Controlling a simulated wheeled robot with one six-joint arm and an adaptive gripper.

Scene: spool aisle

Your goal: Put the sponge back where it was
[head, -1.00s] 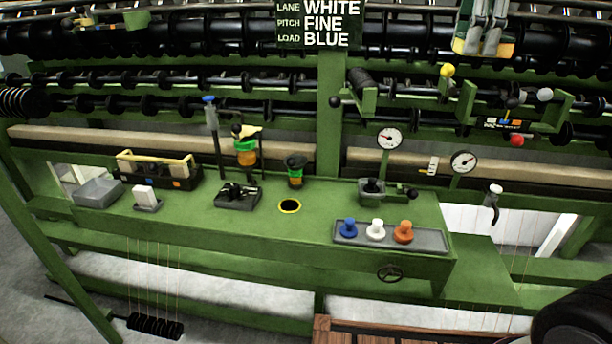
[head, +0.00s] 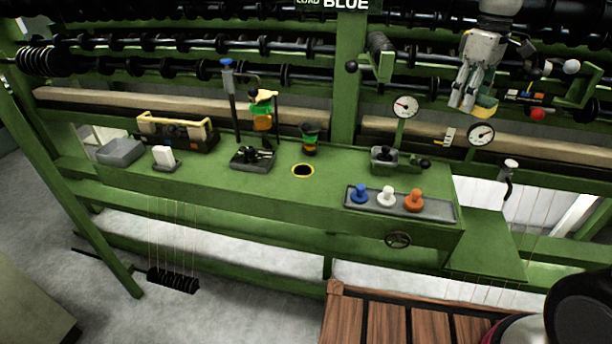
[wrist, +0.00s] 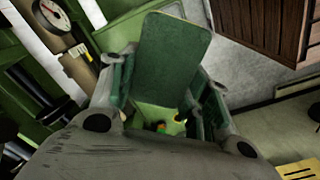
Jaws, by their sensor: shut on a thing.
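The sponge (head: 486,107) is yellow with a green side; it hangs between the fingertips of my gripper (head: 468,92) at the upper right of the head view. In the wrist view the sponge's green face (wrist: 172,55) fills the space between the fingers of my gripper (wrist: 165,85). My gripper is shut on it, in front of the machine's rails and above the right end of the green bench (head: 290,195). The fingers partly hide the sponge in the head view.
The bench carries a grey bin (head: 121,151), a black toolbox (head: 178,132), a white block on a stand (head: 164,157), and a tray (head: 440,212) with blue, white and orange knobs. Two gauges (head: 405,106) stand behind. A wooden slatted surface (head: 400,325) lies in front.

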